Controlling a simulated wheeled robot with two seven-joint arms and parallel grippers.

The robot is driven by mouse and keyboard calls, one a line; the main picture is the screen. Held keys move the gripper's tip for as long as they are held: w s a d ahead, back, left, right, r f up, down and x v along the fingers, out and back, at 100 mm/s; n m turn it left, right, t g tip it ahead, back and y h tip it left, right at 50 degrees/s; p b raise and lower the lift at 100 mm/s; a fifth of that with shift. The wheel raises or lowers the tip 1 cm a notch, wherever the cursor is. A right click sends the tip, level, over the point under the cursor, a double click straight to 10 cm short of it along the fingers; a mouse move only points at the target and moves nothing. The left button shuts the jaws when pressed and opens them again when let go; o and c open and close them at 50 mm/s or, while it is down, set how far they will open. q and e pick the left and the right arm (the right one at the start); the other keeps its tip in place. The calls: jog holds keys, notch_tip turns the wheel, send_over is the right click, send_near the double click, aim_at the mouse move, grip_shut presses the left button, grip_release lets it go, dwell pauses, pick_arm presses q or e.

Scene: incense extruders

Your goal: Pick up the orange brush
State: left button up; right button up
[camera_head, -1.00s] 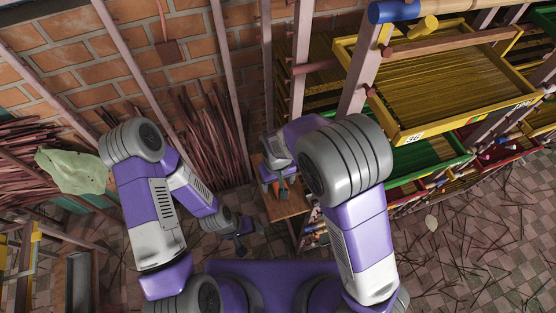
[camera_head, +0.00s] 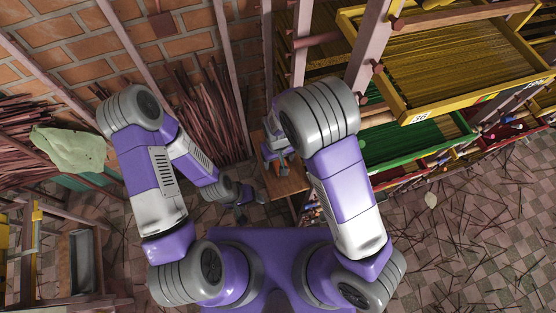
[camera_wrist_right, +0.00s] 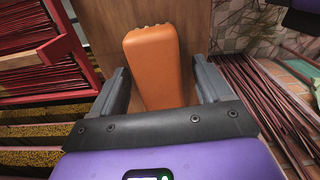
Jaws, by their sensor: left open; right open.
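The orange brush (camera_wrist_right: 155,62) stands out in the right wrist view, its long orange body pointing away from the camera over a brown wooden surface. My right gripper (camera_wrist_right: 160,72) is open, with one finger on each side of the brush and a visible gap to both fingers. In the head view a small orange patch, likely the brush (camera_head: 283,168), shows at my right gripper (camera_head: 277,160) over a small wooden table (camera_head: 292,185). My left gripper (camera_head: 243,213) is open and empty, lower and left of that table.
A rack with a yellow tray (camera_head: 405,112) and a green tray (camera_head: 375,160) stands close on the right. Bundles of reddish sticks (camera_head: 205,120) lean on the brick wall behind. The tiled floor (camera_head: 450,235) at right is littered with loose sticks.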

jog(key=shift+c, duration=0.2)
jog(key=c, duration=1)
notch_tip(320, 180, up, 10)
jog(key=shift+r+p, duration=0.1)
jog(key=shift+p, duration=0.5)
jog(key=shift+c, duration=0.2)
